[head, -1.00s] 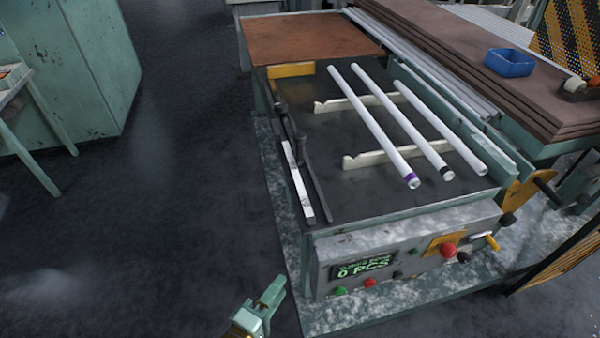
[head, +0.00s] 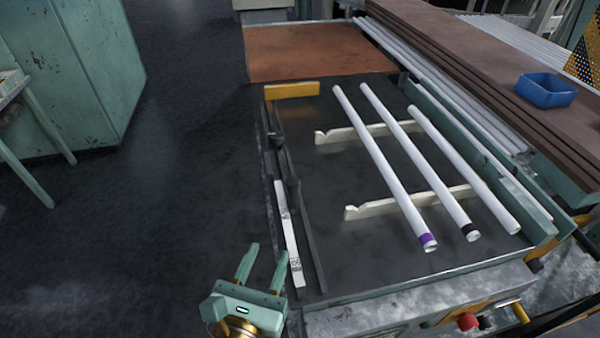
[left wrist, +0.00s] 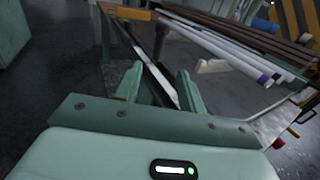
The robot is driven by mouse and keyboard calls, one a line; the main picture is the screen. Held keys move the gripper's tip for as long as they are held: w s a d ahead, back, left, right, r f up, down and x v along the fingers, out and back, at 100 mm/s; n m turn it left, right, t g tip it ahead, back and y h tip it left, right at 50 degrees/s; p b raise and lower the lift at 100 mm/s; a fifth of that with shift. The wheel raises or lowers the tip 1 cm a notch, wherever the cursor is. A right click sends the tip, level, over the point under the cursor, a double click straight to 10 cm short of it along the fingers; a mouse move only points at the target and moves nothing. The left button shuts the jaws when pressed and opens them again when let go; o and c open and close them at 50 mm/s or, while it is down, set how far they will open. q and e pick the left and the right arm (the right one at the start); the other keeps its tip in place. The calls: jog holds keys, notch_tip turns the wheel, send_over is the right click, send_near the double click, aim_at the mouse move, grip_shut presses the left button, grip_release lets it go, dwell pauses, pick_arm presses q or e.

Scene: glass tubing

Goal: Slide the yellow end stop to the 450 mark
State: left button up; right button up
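The yellow end stop (head: 291,90) lies across the far end of a dark rail (head: 308,235), at the left edge of the machine bed. It also shows at the top of the left wrist view (left wrist: 130,13). A white scale strip (head: 288,230) runs along the near part of the rail; its printed marks are too small to read. My left gripper (head: 263,254) is open and empty, left of the strip's near end and well short of the end stop. In the left wrist view its two fingers (left wrist: 160,85) stand apart with the strip visible beyond them. My right gripper is not in view.
Several white glass tubes (head: 415,165) rest on cream supports (head: 368,210) right of the rail. A dark upright knob (head: 293,188) stands on the rail between the gripper and the end stop. A blue bin (head: 545,92) sits on brown boards.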

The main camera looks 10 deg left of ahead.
pick_arm(q)
send_near(291, 195)
jog(key=w, duration=0.7)
jog(key=w+d, duration=0.1)
jog(key=w, duration=0.3)
jog(key=shift+w, duration=0.1)
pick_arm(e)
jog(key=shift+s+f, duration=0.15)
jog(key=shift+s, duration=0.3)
